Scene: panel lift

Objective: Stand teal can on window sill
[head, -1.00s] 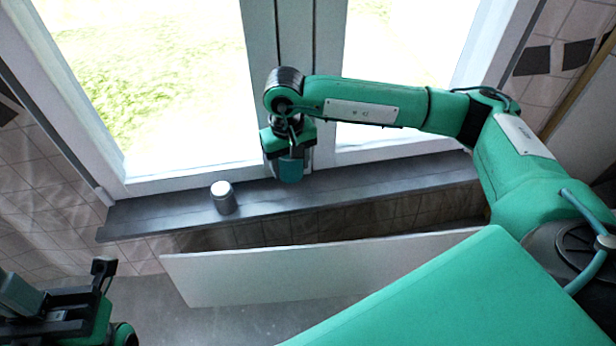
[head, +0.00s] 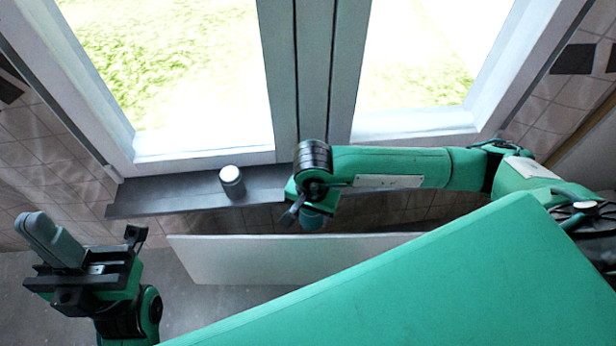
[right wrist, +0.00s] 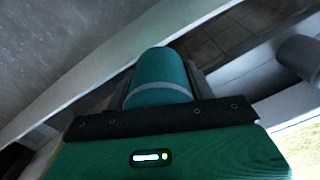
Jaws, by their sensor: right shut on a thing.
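The teal can (head: 313,222) is in my right gripper (head: 312,212), which points down in front of the window. In the right wrist view the can (right wrist: 158,75) shows a pale band and sits between the jaws of the gripper (right wrist: 160,98). The grey window sill (head: 160,193) runs below the window. In the head view the can appears on the near side of the sill's front edge; its height is hard to judge. My left gripper (head: 88,255) is at the lower left, away from the sill; its jaw opening is unclear.
A grey can with a pale lid (head: 232,182) stands upright on the sill, left of the teal can; it also shows in the right wrist view (right wrist: 303,58). A long white panel (head: 240,262) stands in front of the sill with a gap between. Tiled wall flanks the window.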

